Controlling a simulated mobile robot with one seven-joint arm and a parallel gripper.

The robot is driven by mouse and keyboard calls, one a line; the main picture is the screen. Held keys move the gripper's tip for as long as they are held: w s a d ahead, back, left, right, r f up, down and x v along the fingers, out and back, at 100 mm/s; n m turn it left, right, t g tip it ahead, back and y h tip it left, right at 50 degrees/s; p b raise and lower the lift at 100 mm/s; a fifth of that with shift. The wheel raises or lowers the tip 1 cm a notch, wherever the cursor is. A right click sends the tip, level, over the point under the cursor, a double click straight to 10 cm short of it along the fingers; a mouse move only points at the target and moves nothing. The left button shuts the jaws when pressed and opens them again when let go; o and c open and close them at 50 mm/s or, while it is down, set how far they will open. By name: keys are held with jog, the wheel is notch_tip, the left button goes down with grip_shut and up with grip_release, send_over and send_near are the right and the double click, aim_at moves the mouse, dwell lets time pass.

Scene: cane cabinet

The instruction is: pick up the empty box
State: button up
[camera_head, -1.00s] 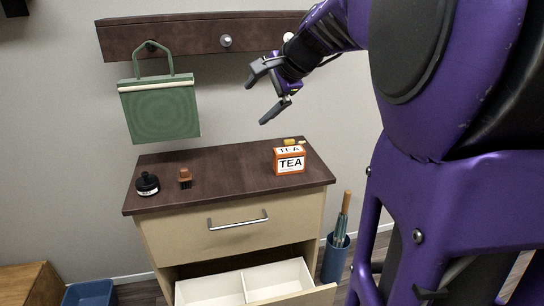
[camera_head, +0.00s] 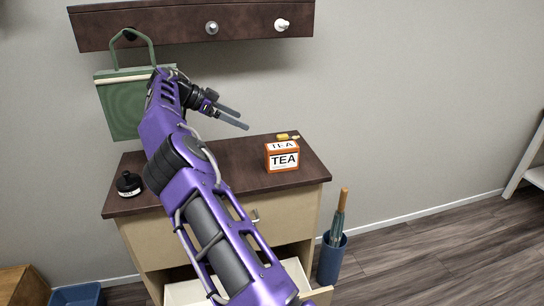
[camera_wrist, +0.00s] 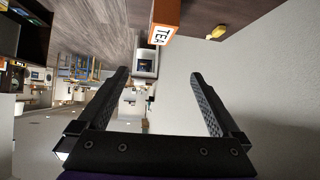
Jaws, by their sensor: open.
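An orange and white box marked TEA (camera_head: 282,157) stands upright on the right part of the dark cabinet top (camera_head: 232,165). Part of it also shows at the top of the wrist view (camera_wrist: 165,22). Whether it is empty inside cannot be seen. My gripper (camera_head: 241,118) is open and empty in the air above the cabinet, to the left of the box and higher than it. In the wrist view its two fingers (camera_wrist: 165,95) are apart with nothing between them.
A small yellow thing (camera_head: 283,136) lies behind the box. A green bag (camera_head: 121,112) hangs from the wall rack (camera_head: 180,28). An open drawer is below, partly hidden by my arm. A blue bin (camera_head: 330,258) holds an umbrella (camera_head: 341,215).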

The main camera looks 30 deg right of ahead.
jog(key=m+g+h, duration=0.1)
send_near(281, 146)
jog(key=v, duration=0.4)
jog(key=b+x, duration=0.2)
jog(key=x, duration=1)
jog(key=shift+b, duration=0.3)
jog(key=x, duration=0.5)
jog(key=shift+d+f, duration=0.2)
jog(key=shift+d, duration=0.1)
jog(key=shift+w, duration=0.1)
jog(key=c, duration=1.4)
